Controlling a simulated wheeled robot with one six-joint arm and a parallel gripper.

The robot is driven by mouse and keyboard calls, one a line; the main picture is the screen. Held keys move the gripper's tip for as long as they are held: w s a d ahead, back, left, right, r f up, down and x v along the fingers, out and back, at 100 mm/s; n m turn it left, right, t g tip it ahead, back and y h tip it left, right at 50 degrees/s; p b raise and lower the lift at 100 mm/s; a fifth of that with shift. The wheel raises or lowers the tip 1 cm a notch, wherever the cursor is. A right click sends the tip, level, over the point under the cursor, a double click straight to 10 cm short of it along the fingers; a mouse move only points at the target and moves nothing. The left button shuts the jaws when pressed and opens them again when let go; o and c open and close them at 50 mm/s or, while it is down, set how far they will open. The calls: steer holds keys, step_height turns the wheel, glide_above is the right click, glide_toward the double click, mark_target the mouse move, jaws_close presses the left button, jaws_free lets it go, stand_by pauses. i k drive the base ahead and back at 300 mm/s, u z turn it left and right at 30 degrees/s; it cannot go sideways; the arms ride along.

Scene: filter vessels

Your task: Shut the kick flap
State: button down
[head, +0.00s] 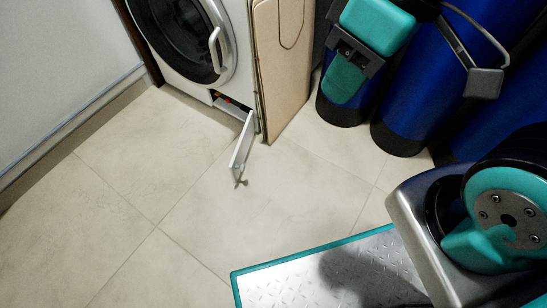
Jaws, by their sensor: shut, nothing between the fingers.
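The kick flap (242,145) is a narrow white panel at the foot of the white washing machine (229,60). It stands open, swung out over the floor from the right end of a low opening (229,100). A small latch-like piece (240,182) shows at its free end.
A beige panel (282,70) stands just right of the flap. Tall blue filter vessels (405,110) with black bases fill the upper right. A grey wall (60,70) runs along the left. The tiled floor (150,220) in front of the flap is clear.

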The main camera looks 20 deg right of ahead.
mark_target(237, 166)
steer(key=z, duration=0.65)
steer(key=i, duration=0.6)
steer(key=u, duration=0.85)
